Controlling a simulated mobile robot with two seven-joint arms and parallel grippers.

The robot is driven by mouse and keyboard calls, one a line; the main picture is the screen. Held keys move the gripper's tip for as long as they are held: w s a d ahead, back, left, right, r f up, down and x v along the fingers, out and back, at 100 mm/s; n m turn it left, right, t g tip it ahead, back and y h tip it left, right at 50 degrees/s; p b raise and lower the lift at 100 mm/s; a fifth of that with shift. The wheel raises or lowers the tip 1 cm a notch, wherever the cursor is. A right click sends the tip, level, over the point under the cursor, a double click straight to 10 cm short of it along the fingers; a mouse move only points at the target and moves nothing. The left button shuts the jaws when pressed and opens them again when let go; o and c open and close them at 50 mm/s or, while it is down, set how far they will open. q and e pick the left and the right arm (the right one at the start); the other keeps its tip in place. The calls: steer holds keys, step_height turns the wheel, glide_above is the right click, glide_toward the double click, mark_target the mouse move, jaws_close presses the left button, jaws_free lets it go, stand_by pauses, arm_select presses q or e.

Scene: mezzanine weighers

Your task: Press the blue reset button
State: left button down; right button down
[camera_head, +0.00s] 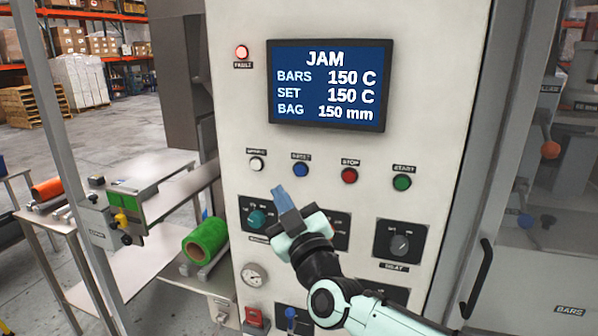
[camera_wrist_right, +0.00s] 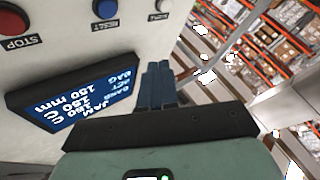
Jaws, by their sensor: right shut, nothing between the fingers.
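The blue reset button (camera_head: 301,170) sits on the pale control panel, in a row between a white button and the red stop button. It also shows at the top of the right wrist view (camera_wrist_right: 105,8), above its RESET label. My right gripper (camera_head: 279,192) is shut and empty. In the head view its fingertips appear just below and left of the blue button, in front of the panel; a gap shows between them in the picture. In the right wrist view the shut fingers (camera_wrist_right: 157,85) point up, apart from the button. My left gripper is not in view.
The screen (camera_head: 328,85) reads JAM, and the red fault lamp (camera_head: 242,52) looks lit. The stop button (camera_head: 349,175) and green start button (camera_head: 402,182) are to the right. Knobs (camera_head: 399,244) sit below. A green roll (camera_head: 205,240) lies left of the panel.

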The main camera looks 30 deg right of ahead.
mark_target(299, 179)
steer(key=shift+w+d, duration=0.1)
steer(key=shift+w+d+b, duration=0.55)
steer(key=shift+w+d, duration=0.85)
steer(key=shift+d, duration=0.25)
steer(key=shift+w+d+b, duration=0.55)
steer(key=shift+w+d, duration=0.85)
steer(key=shift+d, duration=0.2)
steer(key=shift+w, duration=0.1)
steer(key=shift+w+d, duration=0.2)
steer(key=shift+d, duration=0.1)
steer(key=shift+w+d, duration=0.25)
steer(key=shift+d, duration=0.1)
steer(key=shift+a+b, duration=0.1)
steer(key=shift+b, duration=0.2)
steer(key=shift+s+a+b, duration=0.4)
steer(key=shift+s+a, duration=0.15)
